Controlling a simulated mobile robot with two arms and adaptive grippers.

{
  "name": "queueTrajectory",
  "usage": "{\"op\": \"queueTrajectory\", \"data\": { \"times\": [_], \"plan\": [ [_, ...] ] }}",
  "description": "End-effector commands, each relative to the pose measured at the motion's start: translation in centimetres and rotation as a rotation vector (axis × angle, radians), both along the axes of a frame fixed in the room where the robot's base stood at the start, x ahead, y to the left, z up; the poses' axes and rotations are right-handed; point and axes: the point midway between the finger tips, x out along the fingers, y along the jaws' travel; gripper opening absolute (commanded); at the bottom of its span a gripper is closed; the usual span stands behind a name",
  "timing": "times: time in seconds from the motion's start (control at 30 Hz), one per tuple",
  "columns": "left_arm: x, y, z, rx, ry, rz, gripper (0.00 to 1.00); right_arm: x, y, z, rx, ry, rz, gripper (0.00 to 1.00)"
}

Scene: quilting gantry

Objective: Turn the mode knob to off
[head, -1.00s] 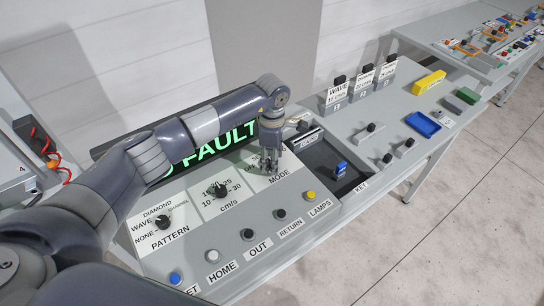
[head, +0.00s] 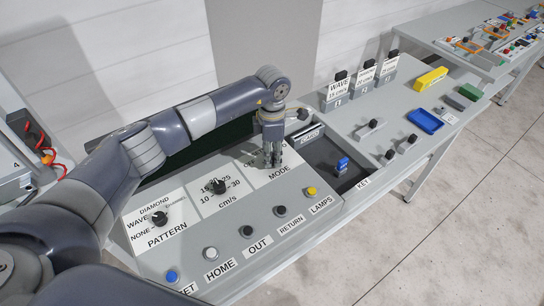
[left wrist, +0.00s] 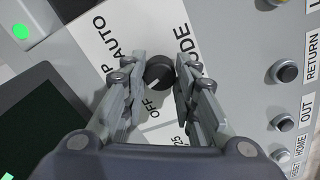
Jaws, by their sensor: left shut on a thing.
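The mode knob (left wrist: 159,74) is a round black knob on a white label plate. In the left wrist view its pale mark is on the lower side, facing the OFF label (left wrist: 158,104); the AUTO label is at upper left. My left gripper (left wrist: 160,84) has one finger on each side of the knob and is shut on it. In the head view my left gripper (head: 271,164) points down at the MODE plate (head: 283,173) and hides the knob. My right gripper is not in view.
The pattern knob (head: 159,218) and speed knob (head: 219,186) are to the left. Several push buttons, including a yellow one (head: 311,191), line the panel's front. A dark screen (head: 205,145) stands behind my arm. A tray with a blue-topped item (head: 342,164) is to the right.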

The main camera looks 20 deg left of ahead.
Motion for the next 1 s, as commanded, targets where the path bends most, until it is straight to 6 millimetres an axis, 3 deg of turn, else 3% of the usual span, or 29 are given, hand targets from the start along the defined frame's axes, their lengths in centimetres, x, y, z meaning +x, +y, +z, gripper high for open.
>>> {"op": "queueTrajectory", "data": {
  "times": [0.1, 0.5, 1.0],
  "plan": [
    [0.1, 0.0, -0.2, 0.000, -0.004, 0.101, 0.03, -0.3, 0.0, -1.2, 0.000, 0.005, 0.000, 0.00],
    [0.1, 0.0, -0.1, 0.000, -0.004, 0.392, 0.03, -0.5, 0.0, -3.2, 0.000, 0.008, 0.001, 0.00],
    [0.1, 0.0, 0.1, 0.000, -0.003, 0.515, 0.03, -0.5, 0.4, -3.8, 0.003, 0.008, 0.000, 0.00]
  ]
}}
